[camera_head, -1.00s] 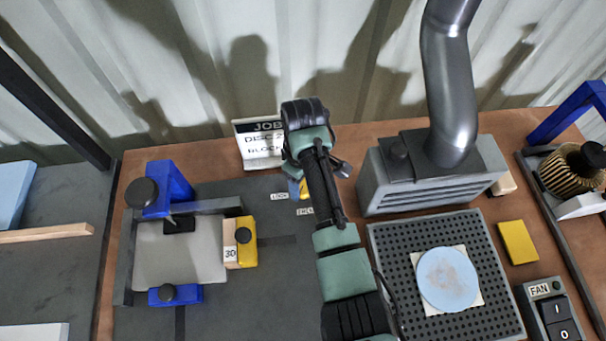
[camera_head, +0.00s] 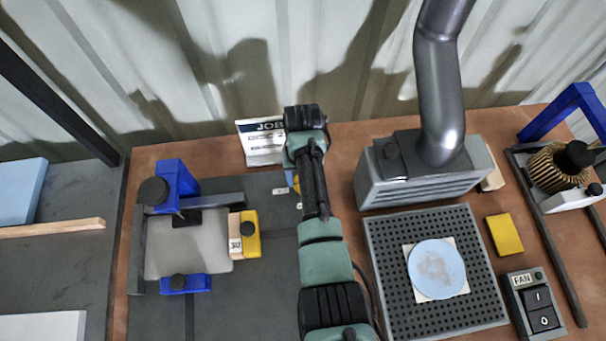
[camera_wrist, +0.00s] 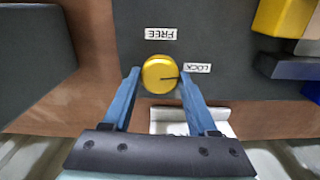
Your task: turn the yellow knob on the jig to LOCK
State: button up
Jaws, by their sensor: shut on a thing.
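The yellow knob (camera_wrist: 160,74) is round and sits on the dark jig plate in the wrist view. The two blue fingers of my gripper (camera_wrist: 159,76) stand on either side of it, shut on it. The knob's dark pointer line points to the right, toward the LOCK label (camera_wrist: 197,68) and slightly to one side of it. The FREE label (camera_wrist: 160,33) lies straight above the knob in that view. In the head view my arm hides most of the knob; the LOCK label (camera_head: 280,191) shows left of it.
The jig's clamp with a blue bracket (camera_head: 173,185), a grey plate and a yellow block (camera_head: 251,235) stand left of my arm. A job card (camera_head: 262,150) stands behind. A grey extractor (camera_head: 425,175) and perforated plate (camera_head: 378,265) are on the right.

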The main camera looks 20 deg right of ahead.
jog(key=shift+r+m, duration=0.1)
jog(key=shift+m, duration=0.5)
jog(key=o, duration=1.4)
notch_tip(320, 180, up, 13)
jog(key=shift+f+b, duration=0.1)
jog(key=shift+b, duration=0.25)
